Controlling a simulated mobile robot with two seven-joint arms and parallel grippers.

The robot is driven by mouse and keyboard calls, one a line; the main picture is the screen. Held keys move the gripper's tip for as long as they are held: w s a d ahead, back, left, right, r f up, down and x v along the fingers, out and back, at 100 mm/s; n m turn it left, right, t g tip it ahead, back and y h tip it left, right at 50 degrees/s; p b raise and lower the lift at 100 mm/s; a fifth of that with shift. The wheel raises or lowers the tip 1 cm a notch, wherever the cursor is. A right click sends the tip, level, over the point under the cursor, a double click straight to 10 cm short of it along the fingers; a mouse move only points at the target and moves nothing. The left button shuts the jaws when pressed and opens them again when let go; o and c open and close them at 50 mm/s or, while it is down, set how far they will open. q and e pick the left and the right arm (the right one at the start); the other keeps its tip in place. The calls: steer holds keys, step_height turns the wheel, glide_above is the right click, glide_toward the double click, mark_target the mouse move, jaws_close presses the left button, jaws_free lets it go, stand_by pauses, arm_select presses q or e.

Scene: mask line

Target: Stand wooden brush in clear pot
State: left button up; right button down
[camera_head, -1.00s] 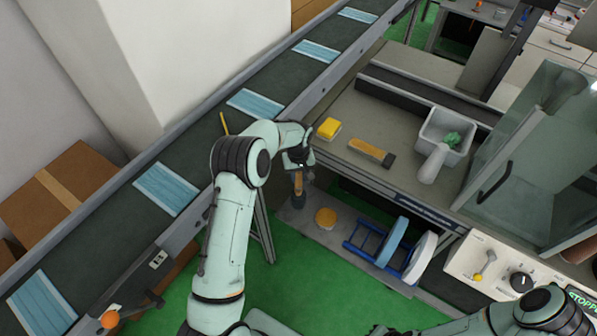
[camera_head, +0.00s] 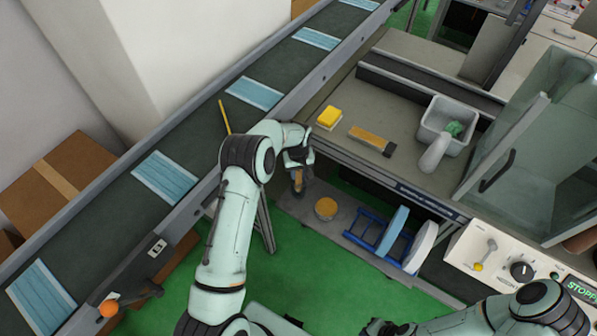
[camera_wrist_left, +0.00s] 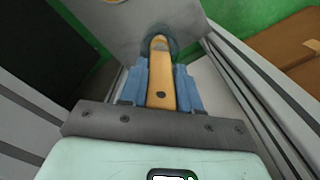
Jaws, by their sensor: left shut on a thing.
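The wooden brush (camera_head: 298,177) has a tan handle with a small hole near its end. My left gripper (camera_wrist_left: 160,85) is shut on this handle between its blue fingers, and it also shows in the head view (camera_head: 299,166). The brush points away from the wrist, and its head end is hard to make out. A dark see-through round shape (camera_wrist_left: 172,44), which looks like the clear pot, surrounds the far end of the handle in the left wrist view. I cannot tell whether the brush touches its bottom. My right gripper (camera_head: 378,328) is barely visible at the bottom edge.
A low grey shelf with a round tan-topped item (camera_head: 325,208) and a blue rack (camera_head: 378,235) lies beside the gripper. The bench above holds a yellow sponge (camera_head: 329,118), a wood-and-dark tool (camera_head: 372,140) and a grey bin (camera_head: 448,122). A mask conveyor (camera_head: 215,125) runs on the left.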

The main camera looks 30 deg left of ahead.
arm_select(q)
steer(key=o, duration=1.1)
steer(key=shift+o, duration=0.2)
step_height(320, 180, up, 13)
steer(key=shift+r, duration=0.2)
